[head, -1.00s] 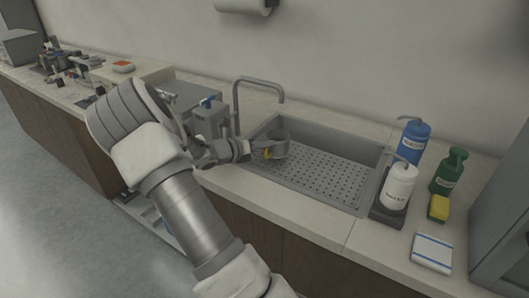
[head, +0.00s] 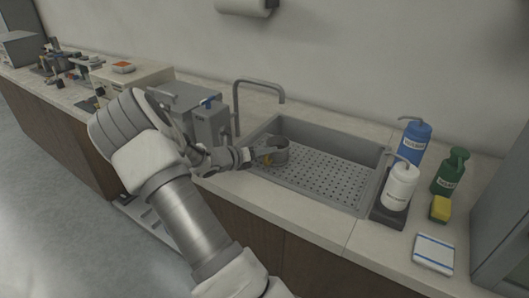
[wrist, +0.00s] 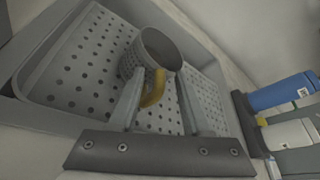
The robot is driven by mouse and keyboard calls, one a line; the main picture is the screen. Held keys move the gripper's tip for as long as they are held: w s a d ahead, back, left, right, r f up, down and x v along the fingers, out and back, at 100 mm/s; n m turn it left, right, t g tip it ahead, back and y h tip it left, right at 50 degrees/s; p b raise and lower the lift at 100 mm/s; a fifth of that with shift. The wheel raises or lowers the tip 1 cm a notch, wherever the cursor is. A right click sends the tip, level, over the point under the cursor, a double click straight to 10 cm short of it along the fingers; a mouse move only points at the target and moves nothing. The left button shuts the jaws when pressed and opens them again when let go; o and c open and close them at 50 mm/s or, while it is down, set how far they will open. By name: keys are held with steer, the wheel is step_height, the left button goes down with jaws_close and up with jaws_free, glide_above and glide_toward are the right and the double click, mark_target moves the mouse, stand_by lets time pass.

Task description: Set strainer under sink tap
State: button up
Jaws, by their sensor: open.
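The strainer (head: 279,154) is a grey cup with a yellow handle. It stands on the perforated tray in the sink (head: 325,172), below the grey tap (head: 262,82) and a little in front of its spout. In the wrist view the strainer (wrist: 150,50) looks upright, with its yellow handle (wrist: 154,88) toward my gripper. My gripper (head: 262,157) reaches in from the left at the strainer. In the wrist view my gripper (wrist: 160,100) is open, its two fingers on either side of the handle. I cannot tell whether a finger touches the strainer.
The right part of the sink tray is clear.

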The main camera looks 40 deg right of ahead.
steer(key=p+v, duration=0.1)
steer(key=v, duration=1)
steer(key=shift+a+r+p, duration=0.25)
steer(key=shift+a+p, duration=0.1)
steer(key=shift+p, duration=0.05)
steer(key=s+a+r+m+t+y, duration=0.2)
steer(key=s+a+r+m+y, duration=0.5)
steer(key=s+a+m, duration=0.5)
steer(key=s+a+r+m+t+y, duration=0.3)
steer(key=s+a+r+m+y, duration=0.4)
steer(key=s+a+m, duration=0.5)
steer(key=shift+a+r+m, duration=0.55)
steer(key=shift+r+m, duration=0.25)
steer(key=shift+r, duration=0.1)
